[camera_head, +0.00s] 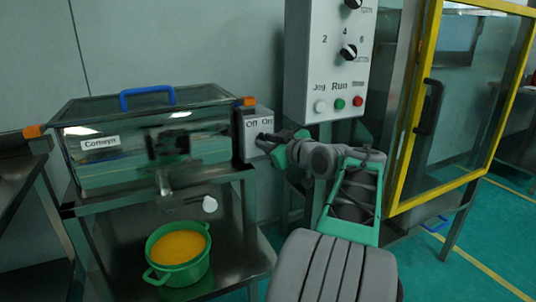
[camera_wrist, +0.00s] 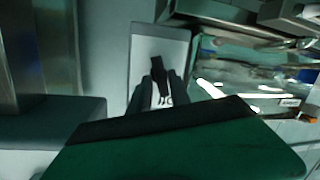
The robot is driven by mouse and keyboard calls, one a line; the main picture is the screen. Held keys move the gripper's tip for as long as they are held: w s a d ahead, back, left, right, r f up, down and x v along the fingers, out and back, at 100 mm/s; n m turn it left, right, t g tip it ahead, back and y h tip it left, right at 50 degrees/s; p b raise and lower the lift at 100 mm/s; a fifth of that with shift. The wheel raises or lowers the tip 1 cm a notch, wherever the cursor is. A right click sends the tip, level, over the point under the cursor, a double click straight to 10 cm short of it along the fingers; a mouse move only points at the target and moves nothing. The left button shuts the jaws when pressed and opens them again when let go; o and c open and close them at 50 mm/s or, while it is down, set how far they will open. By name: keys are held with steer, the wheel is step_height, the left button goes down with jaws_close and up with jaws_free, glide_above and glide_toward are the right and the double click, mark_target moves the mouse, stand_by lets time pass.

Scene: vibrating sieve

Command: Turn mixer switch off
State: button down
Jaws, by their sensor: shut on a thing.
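The mixer switch is a pale box (camera_head: 251,140) marked "Off On", on the right side of the mixer (camera_head: 150,140). In the wrist view the box (camera_wrist: 171,45) shows upright with its black knob (camera_wrist: 158,68) in front. My gripper (camera_head: 268,140) is at the box's lower right, below the lettering. In the wrist view my gripper's dark fingers (camera_wrist: 155,92) are shut on the knob. They hide part of the lettering and much of the knob, so I cannot tell for sure which word it points to.
A green pot (camera_head: 178,278) of orange stuff stands on the shelf below the mixer. A grey control panel (camera_head: 304,60) with knobs and buttons hangs just above my arm. A yellow-framed glass door (camera_head: 402,165) stands to the right.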

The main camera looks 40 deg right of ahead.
steer(key=shift+n+h+b, duration=0.3)
steer(key=shift+n+b, duration=0.5)
steer(key=shift+b, duration=0.15)
steer(key=c, duration=1.3)
jaws_free()
steer(key=shift+o, duration=0.2)
steer(key=p+v, duration=0.1)
steer(key=v, duration=0.6)
steer(key=shift+s+r+p, duration=0.15)
steer(key=shift+s+p, duration=0.2)
steer(key=shift+a, duration=0.1)
